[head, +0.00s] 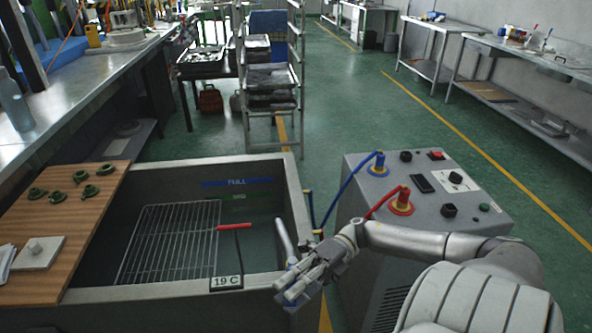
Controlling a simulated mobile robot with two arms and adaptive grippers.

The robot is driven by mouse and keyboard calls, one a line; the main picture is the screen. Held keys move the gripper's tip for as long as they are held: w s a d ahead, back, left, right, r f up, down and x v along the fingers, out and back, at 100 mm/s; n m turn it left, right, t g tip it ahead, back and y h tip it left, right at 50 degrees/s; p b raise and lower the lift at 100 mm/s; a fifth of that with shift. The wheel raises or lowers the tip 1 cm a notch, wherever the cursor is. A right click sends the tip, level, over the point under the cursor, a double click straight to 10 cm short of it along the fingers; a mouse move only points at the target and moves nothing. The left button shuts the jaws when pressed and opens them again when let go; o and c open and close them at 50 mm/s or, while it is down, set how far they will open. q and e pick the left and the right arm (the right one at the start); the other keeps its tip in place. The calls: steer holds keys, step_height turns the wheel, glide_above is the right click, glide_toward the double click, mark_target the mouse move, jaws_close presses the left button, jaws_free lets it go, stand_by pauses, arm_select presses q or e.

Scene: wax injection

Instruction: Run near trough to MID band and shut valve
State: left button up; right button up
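The near trough (180,294) is a grey open basin at the lower left centre. On its back inner wall are a blue band marked FULL (236,183) and a green band (240,197) below it, whose lettering is too small to read. A wire rack (170,240) lies inside; I cannot make out a clear water line. A red-handled rod (234,228) stands by the front wall. My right gripper (285,292) is at the trough's front right corner, beside a pale grey lever (285,240). I cannot tell whether it touches the lever or holds anything. My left gripper is out of view.
A grey control cabinet (420,215) with blue and red hose fittings stands right of the trough. A wooden board (60,235) with several green pieces lies at left. A 19 C display (226,282) is on the front rim. A wheeled rack (270,85) stands behind.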

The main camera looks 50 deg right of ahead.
steer(key=d, duration=1.2)
steer(key=shift+s, duration=0.3)
stand_by(6.5)
